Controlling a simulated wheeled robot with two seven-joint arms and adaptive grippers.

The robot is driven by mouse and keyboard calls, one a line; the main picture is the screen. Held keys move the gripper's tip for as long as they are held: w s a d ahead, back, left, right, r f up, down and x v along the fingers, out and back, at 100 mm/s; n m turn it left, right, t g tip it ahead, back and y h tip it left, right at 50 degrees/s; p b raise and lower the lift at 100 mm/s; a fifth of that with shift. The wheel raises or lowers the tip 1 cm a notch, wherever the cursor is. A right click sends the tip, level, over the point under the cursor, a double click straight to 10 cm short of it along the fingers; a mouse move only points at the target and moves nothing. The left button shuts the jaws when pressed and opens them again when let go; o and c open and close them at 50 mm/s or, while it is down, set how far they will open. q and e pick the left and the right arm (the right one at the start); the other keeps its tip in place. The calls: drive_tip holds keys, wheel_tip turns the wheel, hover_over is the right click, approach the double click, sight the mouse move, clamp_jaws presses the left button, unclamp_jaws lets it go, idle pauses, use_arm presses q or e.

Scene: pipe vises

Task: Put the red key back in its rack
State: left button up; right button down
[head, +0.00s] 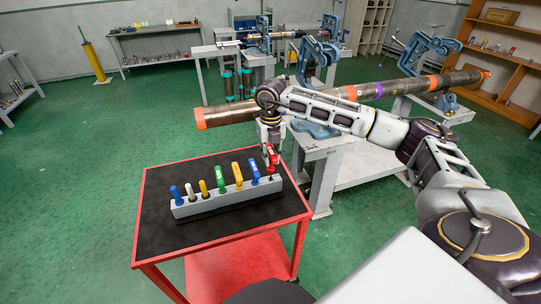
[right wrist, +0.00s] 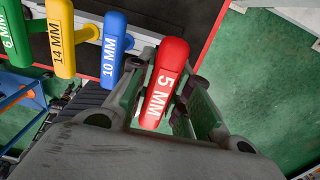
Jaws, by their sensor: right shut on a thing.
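The red key (head: 270,155) is at the right end of the grey rack (head: 225,202), upright, its shaft reaching down to the rack. I cannot tell how deep it sits. In the right wrist view the red key (right wrist: 164,84) reads "5 MM" and stands between my gripper's fingers. My right gripper (head: 269,150) points down over the rack's right end and is shut on the red key. It also shows in the right wrist view (right wrist: 165,100). My left gripper is not in view.
Blue, white, yellow and green keys stand in the rack, the nearest a blue key (head: 254,172) reading "10 MM". The rack is on a red cart (head: 155,232) with a black top. A long pipe (head: 225,114) in vises lies behind my right arm.

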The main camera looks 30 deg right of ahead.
sight(271, 168)
drive_tip(key=shift+f+b, duration=0.65)
drive_tip(key=shift+f, duration=0.4)
idle(1.3)
drive_tip(key=shift+f+b, duration=0.3)
drive_tip(key=shift+f, duration=0.15)
idle(0.7)
drive_tip(key=shift+f+b, duration=0.7)
drive_tip(key=shift+f, duration=0.4)
idle(1.6)
drive_tip(key=shift+s+f, duration=0.1)
drive_tip(key=shift+f, duration=0.1)
idle(0.8)
drive_tip(key=c, duration=1.3)
unclamp_jaws()
drive_tip(key=shift+o, duration=0.2)
drive_tip(key=shift+r, duration=0.15)
